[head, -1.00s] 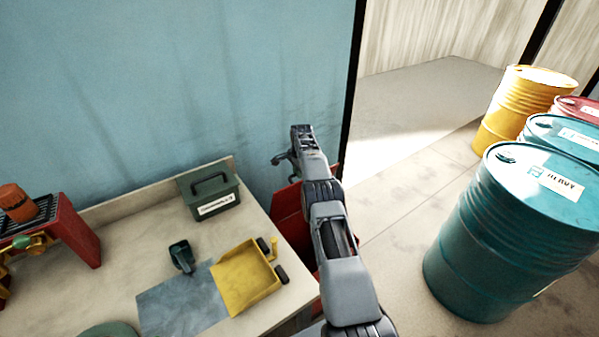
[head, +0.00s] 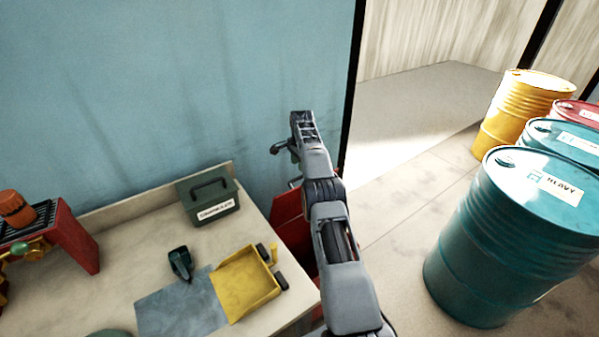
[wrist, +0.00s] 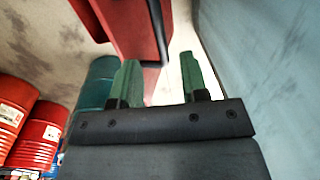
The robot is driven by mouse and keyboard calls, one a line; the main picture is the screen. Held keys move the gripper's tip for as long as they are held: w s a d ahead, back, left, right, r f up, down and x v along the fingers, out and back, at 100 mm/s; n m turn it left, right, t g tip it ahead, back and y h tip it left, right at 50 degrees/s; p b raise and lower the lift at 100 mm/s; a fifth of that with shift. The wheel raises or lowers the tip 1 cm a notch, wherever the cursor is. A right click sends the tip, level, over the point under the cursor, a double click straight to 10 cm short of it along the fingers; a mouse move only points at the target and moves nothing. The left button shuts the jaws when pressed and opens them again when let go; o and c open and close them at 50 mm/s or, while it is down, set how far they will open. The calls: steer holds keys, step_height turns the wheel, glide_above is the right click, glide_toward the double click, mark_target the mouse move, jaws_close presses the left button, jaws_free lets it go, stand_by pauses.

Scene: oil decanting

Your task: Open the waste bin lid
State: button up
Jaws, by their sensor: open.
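The red waste bin (head: 291,232) stands on the floor at the right end of the bench, largely hidden behind my arm in the head view. In the wrist view a red part of it (wrist: 128,28) with a dark edge comes in from the top, just beyond my fingers. I cannot tell which part is the lid or how far it is open. My gripper (wrist: 161,75) has its two green fingers apart, with nothing held between them. I cannot tell whether a finger touches the red part. In the head view the gripper is mostly hidden by my arm.
The bench (head: 130,232) holds a green box (head: 208,201), a yellow dustpan-like tray (head: 246,284) and a small dark scoop (head: 180,264). The blue wall (head: 180,80) is close behind. Teal (head: 510,240) and yellow (head: 520,105) drums stand right; the floor between is clear.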

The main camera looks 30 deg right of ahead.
step_height(320, 180, up, 6)
steer(key=p, duration=0.3)
steer(key=shift+s, duration=0.2)
steer(key=shift+c, duration=0.4)
